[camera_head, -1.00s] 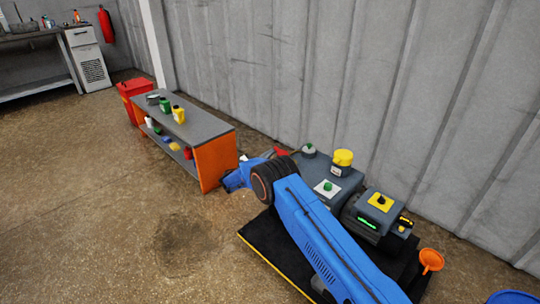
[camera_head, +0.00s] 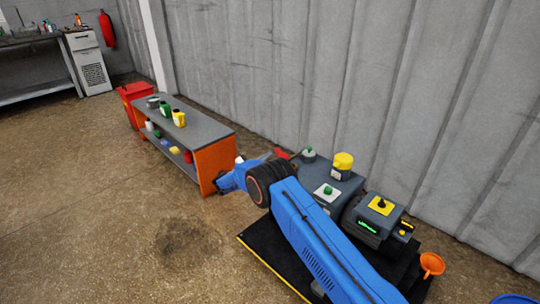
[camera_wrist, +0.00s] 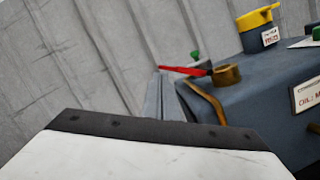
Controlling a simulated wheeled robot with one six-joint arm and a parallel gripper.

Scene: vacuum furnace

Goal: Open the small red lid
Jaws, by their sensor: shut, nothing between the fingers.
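The small red lid (camera_wrist: 184,70) shows in the wrist view as a thin red piece, seen nearly edge-on, beside a brass fitting (camera_wrist: 228,75) on the grey machine (camera_wrist: 270,95). In the head view the red lid (camera_head: 281,153) is a small red patch at the machine's left end, partly behind my arm. My gripper (camera_wrist: 162,80) is shut and empty. Its grey fingertips are just below the lid's left end in the wrist view; I cannot tell whether they touch it. How far the lid is open is unclear.
A curved brass pipe (camera_wrist: 205,100) runs close to the fingers' right. A yellow cap (camera_head: 343,160) and a green knob (camera_head: 328,190) are on the machine. The corrugated wall (camera_head: 270,70) stands behind. An orange-sided shelf (camera_head: 213,160) is to the left, with open floor in front.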

